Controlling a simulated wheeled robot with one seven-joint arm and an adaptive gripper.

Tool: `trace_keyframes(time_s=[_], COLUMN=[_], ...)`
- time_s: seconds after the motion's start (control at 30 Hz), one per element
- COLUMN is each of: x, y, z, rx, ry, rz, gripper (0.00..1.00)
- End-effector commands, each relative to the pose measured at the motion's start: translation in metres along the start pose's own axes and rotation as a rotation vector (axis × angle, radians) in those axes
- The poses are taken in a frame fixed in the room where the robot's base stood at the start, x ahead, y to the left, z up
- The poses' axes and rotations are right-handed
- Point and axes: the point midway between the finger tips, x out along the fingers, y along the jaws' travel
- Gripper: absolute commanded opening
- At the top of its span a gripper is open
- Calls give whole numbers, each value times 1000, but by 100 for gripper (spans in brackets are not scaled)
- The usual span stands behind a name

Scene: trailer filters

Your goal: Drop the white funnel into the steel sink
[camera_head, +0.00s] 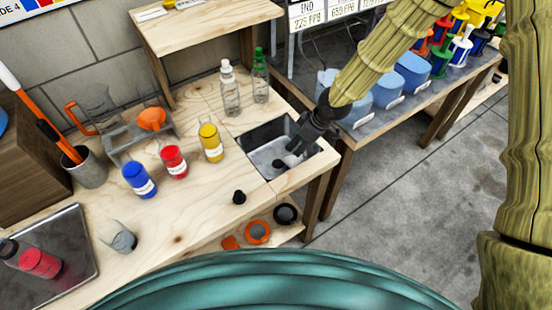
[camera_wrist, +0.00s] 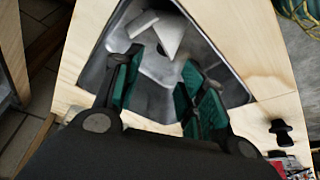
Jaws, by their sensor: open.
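The steel sink (camera_head: 258,145) is set into the right end of the wooden bench. It also shows in the wrist view (camera_wrist: 222,72). The white funnel (camera_wrist: 165,40) lies tilted inside the sink, toward its far end in the wrist view. In the head view the white shape in the sink (camera_head: 291,160) is small and partly covered by my gripper. My gripper (camera_head: 300,148) reaches down into the sink from the right. In the wrist view its two green-padded fingers (camera_wrist: 160,88) are apart with nothing held between them, and the funnel lies just beyond the fingertips.
Blue, red and yellow bottles (camera_head: 211,142) stand left of the sink. A small black stopper (camera_head: 239,197) sits on the bench in front. Blue containers (camera_head: 412,72) line the right table. Bare wood lies at the front.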

Motion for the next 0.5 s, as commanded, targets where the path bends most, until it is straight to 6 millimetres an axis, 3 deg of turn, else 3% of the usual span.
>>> trace_keyframes(time_s=[0.5], x=[-85], y=[0], z=[-1], rx=[1], ry=[4], rz=[1], gripper=[41])
